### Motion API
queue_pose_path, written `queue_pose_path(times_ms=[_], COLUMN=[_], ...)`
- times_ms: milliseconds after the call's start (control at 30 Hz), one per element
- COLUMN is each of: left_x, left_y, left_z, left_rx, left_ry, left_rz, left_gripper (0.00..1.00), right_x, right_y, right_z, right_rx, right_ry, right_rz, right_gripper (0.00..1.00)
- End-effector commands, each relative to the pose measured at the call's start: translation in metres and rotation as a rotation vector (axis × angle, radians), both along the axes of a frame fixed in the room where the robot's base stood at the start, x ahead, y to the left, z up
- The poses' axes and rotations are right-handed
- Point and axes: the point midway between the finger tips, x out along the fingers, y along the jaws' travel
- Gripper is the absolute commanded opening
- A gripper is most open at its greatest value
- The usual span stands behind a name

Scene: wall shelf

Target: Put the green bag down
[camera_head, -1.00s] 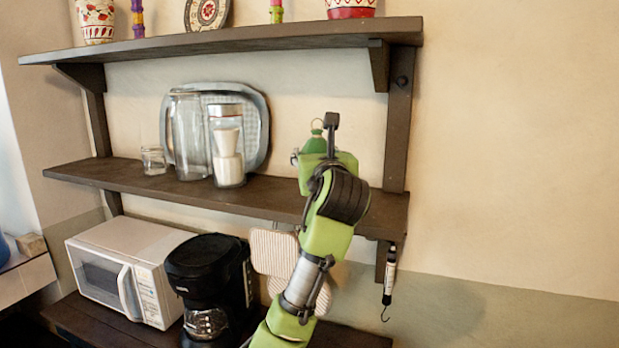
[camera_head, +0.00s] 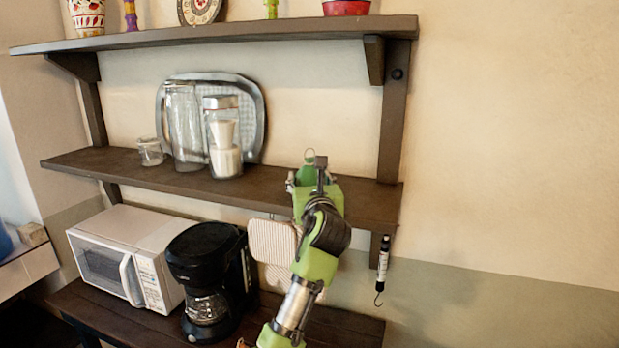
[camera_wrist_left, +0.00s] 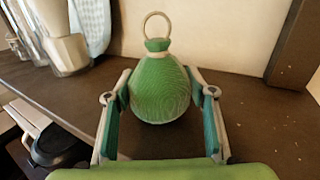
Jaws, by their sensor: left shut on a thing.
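The green bag (camera_head: 307,170) is a rounded green pouch with a narrow neck and a ring on top. It is upright between the fingers of my left gripper (camera_head: 308,180), over the right part of the middle shelf (camera_head: 265,188). In the left wrist view the bag (camera_wrist_left: 160,92) sits between the two finger pads of the left gripper (camera_wrist_left: 160,80), which is shut on it. Whether its base touches the shelf cannot be told. The head view hides its lower part behind my gripper. My right gripper is not in view.
A glass pitcher (camera_head: 184,125), a white-filled jar (camera_head: 224,145), a small glass (camera_head: 150,152) and a tray (camera_head: 257,110) stand left on that shelf. A bracket (camera_head: 391,130) is at right. Below are a microwave (camera_head: 125,250) and a coffee maker (camera_head: 208,265).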

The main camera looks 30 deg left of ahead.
Motion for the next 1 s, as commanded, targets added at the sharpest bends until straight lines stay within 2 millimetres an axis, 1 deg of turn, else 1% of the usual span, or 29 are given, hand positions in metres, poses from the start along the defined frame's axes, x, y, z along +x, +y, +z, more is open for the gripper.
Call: queue_pose_path(times_ms=[133, 167, 200, 233, 600, 667, 767, 867, 1000], left_x=[0.0, 0.0, 0.0, 0.0, 0.0, -0.002, -0.011, -0.025, -0.048], left_y=[0.0, 0.0, 0.0, 0.0, 0.0, -0.003, -0.01, -0.022, -0.042], left_z=[-0.002, -0.003, -0.002, -0.002, 0.001, -0.001, -0.002, -0.003, -0.004], left_rx=[0.002, 0.0, 0.001, 0.0, -0.001, 0.001, 0.001, 0.002, 0.001], left_ry=[-0.001, 0.0, -0.001, 0.0, -0.001, -0.001, -0.003, -0.004, -0.004], left_rz=[0.0, 0.0, 0.0, 0.0, 0.0, -0.001, -0.002, -0.003, -0.003], left_gripper=[0.25, 0.53, 0.64, 0.68, 0.68, 0.68, 0.68, 0.68, 0.68], right_x=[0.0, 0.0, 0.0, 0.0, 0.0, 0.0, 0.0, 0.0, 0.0], right_y=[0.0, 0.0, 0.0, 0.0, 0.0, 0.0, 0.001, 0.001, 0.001], right_z=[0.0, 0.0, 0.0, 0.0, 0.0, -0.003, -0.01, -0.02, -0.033], right_rx=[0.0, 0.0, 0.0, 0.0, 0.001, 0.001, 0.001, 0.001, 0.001], right_ry=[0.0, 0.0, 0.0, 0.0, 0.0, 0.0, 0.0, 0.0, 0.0], right_rz=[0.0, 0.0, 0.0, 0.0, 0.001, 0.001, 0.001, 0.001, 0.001], right_gripper=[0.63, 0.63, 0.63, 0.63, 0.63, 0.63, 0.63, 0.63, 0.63])
